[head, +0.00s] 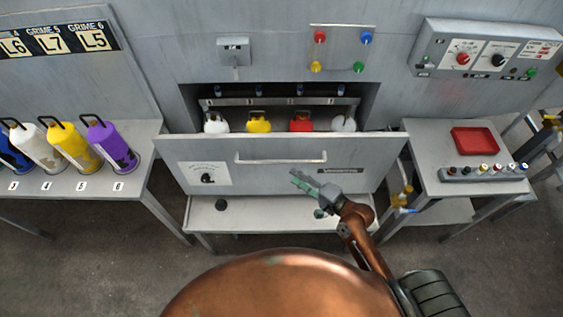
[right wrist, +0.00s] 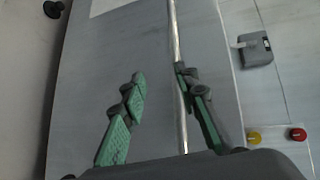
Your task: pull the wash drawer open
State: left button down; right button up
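The wash drawer's grey front (head: 365,152) stands below a wall opening. Several coloured-bottle tops, including a yellow one (head: 259,122) and a red one (head: 301,122), show behind its upper edge. Its pale bar handle (head: 282,160) runs across the front and also shows in the right wrist view (right wrist: 175,40). My right gripper (head: 297,179) is open, just below the handle's right part in the head view. In the right wrist view its green-padded fingers (right wrist: 160,76) are spread, with the bar passing between them, close to the right finger. Contact cannot be told. My left gripper is not in view.
A grey shelf (head: 262,217) with a small black knob (head: 221,204) lies below the drawer. The left table (head: 140,178) holds several coloured cylinders. The right table (head: 425,178) holds a red tray (head: 475,141) and a row of small coloured pieces.

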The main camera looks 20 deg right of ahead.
aim_at(282, 161)
jog(key=shift+m+t, duration=0.3)
jog(key=shift+m, duration=0.4)
jog(key=x, duration=0.3)
jog(key=r+x, duration=0.1)
jog(key=x, duration=0.1)
jog(key=r+x, duration=0.1)
jog(key=x, duration=0.2)
jog(key=shift+w+f, duration=0.1)
jog(key=shift+w, duration=0.45)
jog(key=shift+c, duration=0.5)
grip_shut()
